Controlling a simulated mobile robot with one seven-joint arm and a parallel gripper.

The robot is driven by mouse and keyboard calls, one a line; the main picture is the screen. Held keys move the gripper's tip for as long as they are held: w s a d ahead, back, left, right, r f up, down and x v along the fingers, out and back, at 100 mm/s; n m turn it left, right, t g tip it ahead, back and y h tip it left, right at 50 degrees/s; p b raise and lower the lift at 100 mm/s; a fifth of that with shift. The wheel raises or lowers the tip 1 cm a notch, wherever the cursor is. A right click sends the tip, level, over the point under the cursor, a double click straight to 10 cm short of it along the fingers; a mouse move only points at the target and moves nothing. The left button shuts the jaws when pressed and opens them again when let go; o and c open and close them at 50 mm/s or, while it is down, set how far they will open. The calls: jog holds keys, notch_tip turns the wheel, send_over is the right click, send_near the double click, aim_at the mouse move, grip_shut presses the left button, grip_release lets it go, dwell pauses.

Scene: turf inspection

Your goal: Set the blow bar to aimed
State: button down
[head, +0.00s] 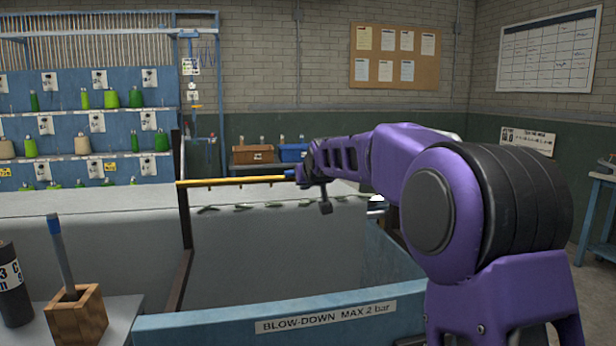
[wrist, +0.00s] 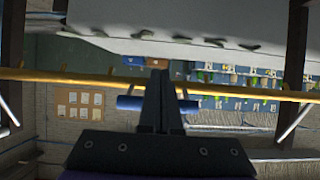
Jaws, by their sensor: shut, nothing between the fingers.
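The blow bar (head: 232,181) is a thin yellow bar running level from a dark upright post to my gripper, which hides its right part. In the wrist view the yellow bar (wrist: 80,77) crosses the whole picture, between dark supports at both sides. A blue handle (wrist: 130,103) shows on both sides of my fingers there. My gripper (wrist: 160,76) is shut and empty, its fingers in front of the bar and the handle. Whether they touch either is unclear. In the head view my gripper (head: 302,174) is at the bar's right part. No aimed mark is readable.
A blue frame (head: 190,327) labelled "BLOW-DOWN MAX 2 bar" stands in front, around a pale sloped surface (head: 270,250) with dark green pieces (head: 243,206). A wooden block (head: 85,325) with a blue-topped rod and a dark canister (head: 12,285) stand at left.

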jog(key=shift+w+a+f, duration=0.1)
jog(key=shift+w+f, duration=0.4)
jog(key=shift+w, duration=0.05)
dwell(1.0)
